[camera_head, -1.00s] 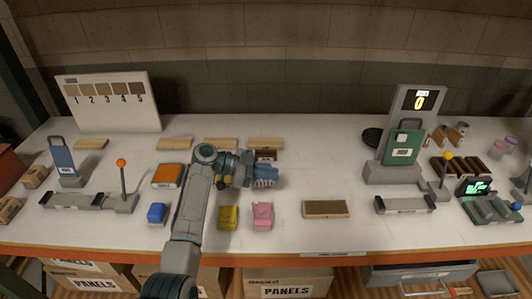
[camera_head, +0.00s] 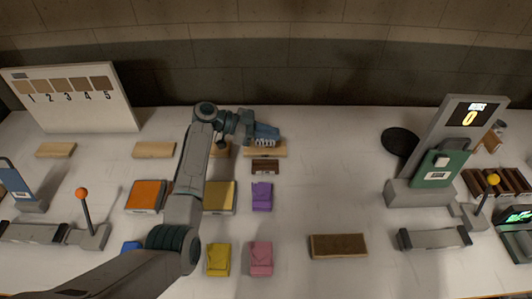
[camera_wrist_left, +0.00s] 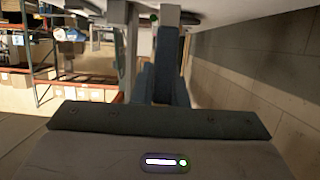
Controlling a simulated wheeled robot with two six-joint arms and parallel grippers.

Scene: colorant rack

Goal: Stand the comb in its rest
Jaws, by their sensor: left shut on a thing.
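The comb (camera_head: 264,135) is blue with pale teeth along its lower edge. My left gripper (camera_head: 247,128) is shut on it, and the comb points out to the right of the jaws. In the left wrist view the blue comb (camera_wrist_left: 170,65) shows between the fingers. A small dark brown block (camera_head: 265,167), which looks like the rest, stands on the table just below the comb in the picture. The comb appears held above the table, apart from this block; the exact height is hard to tell. My right gripper is not in view.
A purple piece (camera_head: 262,197), a yellow-topped block (camera_head: 219,196) and a pink piece (camera_head: 260,259) lie nearer. A brown pad (camera_head: 338,246) lies to the right.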

